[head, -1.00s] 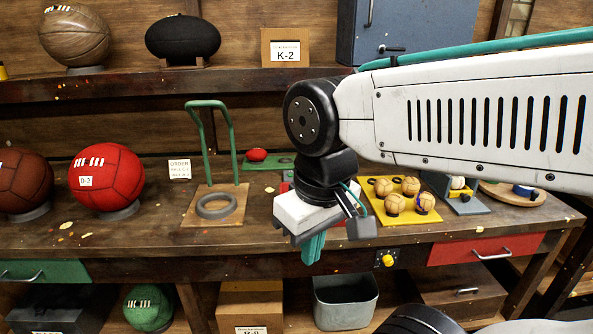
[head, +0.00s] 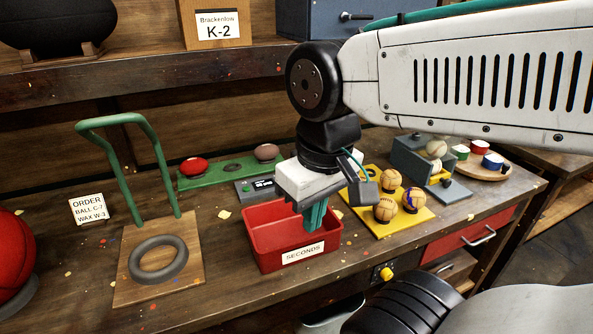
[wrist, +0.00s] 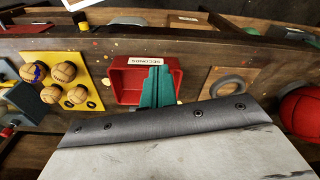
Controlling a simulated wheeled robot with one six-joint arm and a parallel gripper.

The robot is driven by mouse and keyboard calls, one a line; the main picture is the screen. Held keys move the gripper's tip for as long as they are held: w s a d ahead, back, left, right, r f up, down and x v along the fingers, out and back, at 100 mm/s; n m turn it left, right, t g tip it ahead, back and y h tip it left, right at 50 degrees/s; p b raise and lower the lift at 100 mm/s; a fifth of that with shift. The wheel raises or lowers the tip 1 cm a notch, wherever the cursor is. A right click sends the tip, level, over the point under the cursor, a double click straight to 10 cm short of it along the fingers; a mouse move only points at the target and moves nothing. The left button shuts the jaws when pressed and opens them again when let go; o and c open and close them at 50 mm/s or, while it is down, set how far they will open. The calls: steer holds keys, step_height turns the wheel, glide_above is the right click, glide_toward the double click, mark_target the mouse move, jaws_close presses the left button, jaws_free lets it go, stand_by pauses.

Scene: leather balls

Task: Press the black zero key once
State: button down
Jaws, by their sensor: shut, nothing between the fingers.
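A small dark grey device with a lit display (head: 262,184) sits on the bench behind the red tray, left of my gripper. It looks like a scale; a black zero key is too small to make out on it. My gripper (head: 315,217) has teal fingers pointing down, shut and empty, in front of the device and over or near the red SECONDS tray (head: 262,257). In the wrist view the shut fingers (wrist: 156,90) overlap the red tray (wrist: 120,85), and the device cannot be made out there.
A green board (head: 215,177) with red and brown balls lies behind the device. A yellow board (head: 425,217) with tan balls is to the right. A green hoop stand (head: 130,170) and grey ring (head: 158,259) are left. A yellow button (head: 386,274) is on the bench front.

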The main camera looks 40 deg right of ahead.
steer(key=shift+w+d, duration=0.15)
steer(key=shift+d, duration=0.05)
steer(key=w+d+m+t+h, duration=0.35)
steer(key=w+d, duration=0.45)
steer(key=w, duration=0.3)
steer(key=w+d+m+t+h, duration=0.2)
steer(key=w+d+m, duration=0.3)
steer(key=w+d, duration=0.5)
steer(key=w+f+m+t+y, duration=0.1)
steer(key=w+f+y, duration=0.1)
steer(key=w+f, duration=0.2)
steer(key=w+f+m+t+y, duration=0.1)
steer(key=w+f, duration=0.3)
steer(key=w, duration=0.4)
steer(key=shift+w+d+m+y, duration=0.35)
steer(key=shift+w+d, duration=0.05)
steer(key=shift+f, duration=0.15)
steer(key=shift+f, duration=4.35)
